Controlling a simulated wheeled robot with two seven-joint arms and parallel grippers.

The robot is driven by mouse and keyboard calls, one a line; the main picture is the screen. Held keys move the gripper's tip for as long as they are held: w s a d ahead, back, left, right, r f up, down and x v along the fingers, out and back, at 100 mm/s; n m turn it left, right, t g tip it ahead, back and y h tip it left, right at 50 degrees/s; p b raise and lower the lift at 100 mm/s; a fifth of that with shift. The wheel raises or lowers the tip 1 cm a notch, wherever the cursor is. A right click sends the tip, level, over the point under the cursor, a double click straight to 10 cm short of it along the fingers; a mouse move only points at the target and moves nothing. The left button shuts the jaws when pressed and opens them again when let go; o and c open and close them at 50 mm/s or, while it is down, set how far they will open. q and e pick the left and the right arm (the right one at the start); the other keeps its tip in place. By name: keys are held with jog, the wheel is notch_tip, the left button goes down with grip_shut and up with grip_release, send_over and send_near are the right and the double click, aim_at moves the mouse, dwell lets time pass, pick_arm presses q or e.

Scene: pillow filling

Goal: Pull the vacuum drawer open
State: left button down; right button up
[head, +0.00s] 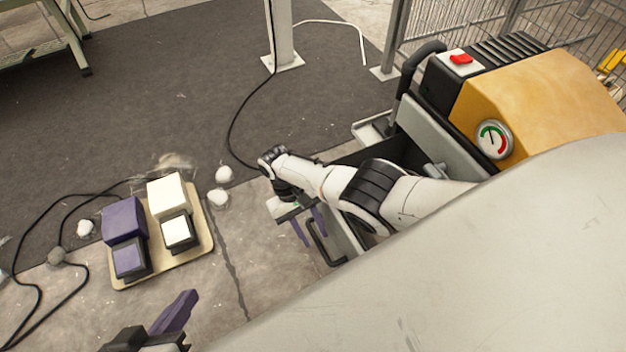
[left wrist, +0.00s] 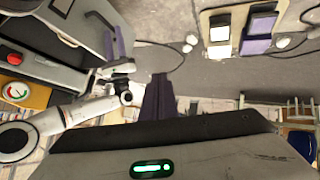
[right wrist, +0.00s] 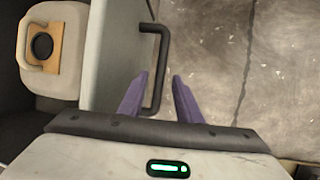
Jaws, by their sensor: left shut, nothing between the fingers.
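The vacuum (head: 540,90) stands at the right of the head view, a yellow housing with a gauge and a red switch. Its grey drawer (right wrist: 112,60) is pulled partly out, with its dark inside showing. A black bar handle (head: 325,246) is on the drawer front; it also shows in the right wrist view (right wrist: 164,60). My right gripper (right wrist: 160,75) is open, its purple fingers on either side of the handle bar in that view; I cannot tell whether they touch it. My left gripper (head: 183,300) is shut and empty, low in the head view, away from the drawer.
A beige bag piece with a round hole (right wrist: 55,50) lies inside the drawer. A tan board (head: 190,262) with purple and white pedals is on the floor at left, with white fluff clumps (head: 218,198) and a black cable (head: 235,125) nearby. Floor before the drawer is clear.

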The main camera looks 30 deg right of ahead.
jog(key=shift+r, duration=0.15)
